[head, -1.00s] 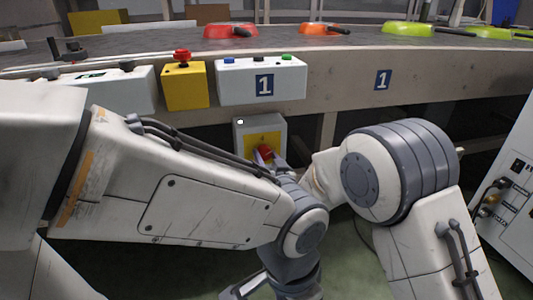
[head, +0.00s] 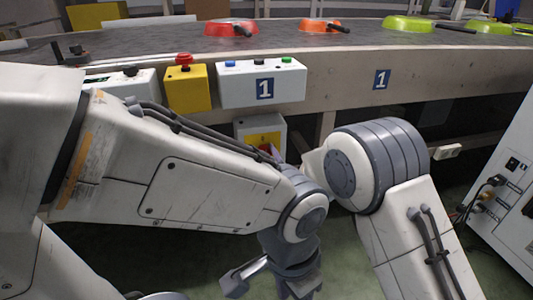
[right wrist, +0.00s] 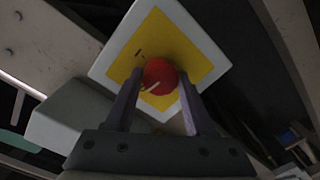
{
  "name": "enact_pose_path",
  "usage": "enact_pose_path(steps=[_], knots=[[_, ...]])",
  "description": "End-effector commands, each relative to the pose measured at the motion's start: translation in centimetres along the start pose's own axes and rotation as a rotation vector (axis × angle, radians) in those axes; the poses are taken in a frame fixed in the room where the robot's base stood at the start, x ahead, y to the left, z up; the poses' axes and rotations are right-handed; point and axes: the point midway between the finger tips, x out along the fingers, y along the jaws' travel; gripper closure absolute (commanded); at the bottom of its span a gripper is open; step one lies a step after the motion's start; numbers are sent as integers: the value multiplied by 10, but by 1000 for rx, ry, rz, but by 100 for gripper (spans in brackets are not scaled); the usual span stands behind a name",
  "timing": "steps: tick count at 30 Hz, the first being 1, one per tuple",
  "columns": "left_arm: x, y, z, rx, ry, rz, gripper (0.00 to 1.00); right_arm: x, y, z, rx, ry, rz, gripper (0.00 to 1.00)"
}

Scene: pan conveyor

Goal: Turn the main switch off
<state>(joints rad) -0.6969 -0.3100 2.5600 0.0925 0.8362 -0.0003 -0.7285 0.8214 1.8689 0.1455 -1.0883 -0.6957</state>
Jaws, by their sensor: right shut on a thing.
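The main switch is a red round knob (right wrist: 159,75) on a yellow plate (right wrist: 140,45) of a light box below the conveyor. In the head view the box (head: 275,125) shows behind my arms, and only a bit of red is visible. My right gripper (right wrist: 160,88) has a finger on each side of the knob and is shut on it. A pale mark shows on the knob, slanting. In the head view my right gripper is mostly hidden behind my arm.
Above the switch sit a white button box (head: 262,85) marked 1 and a yellow box with a red button (head: 186,85). Coloured pans (head: 408,25) lie on the conveyor (head: 275,32). A white cabinet with plugs (head: 505,195) stands at the right.

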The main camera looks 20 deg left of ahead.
Motion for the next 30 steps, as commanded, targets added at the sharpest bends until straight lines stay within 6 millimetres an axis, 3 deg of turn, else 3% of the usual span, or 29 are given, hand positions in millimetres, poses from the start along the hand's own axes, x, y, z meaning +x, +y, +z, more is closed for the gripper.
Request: enact_pose_path(steps=[10, 25, 26, 28, 30], knots=[[-6, 0, 0, 0, 0, 0, 50, 0, 0, 0, -124, -3, 3, 100], [-7, 0, 0, 0, 0, 0, 50, 0, 0, 0, -141, -3, 4, 100], [-7, 0, 0, 0, 0, 0, 50, 0, 0, 0, -141, -3, 4, 42], [-7, 0, 0, 0, 0, 0, 50, 0, 0, 0, -141, -3, 4, 16], [-7, 0, 0, 0, 0, 0, 50, 0, 0, 0, -141, -3, 4, 16]])
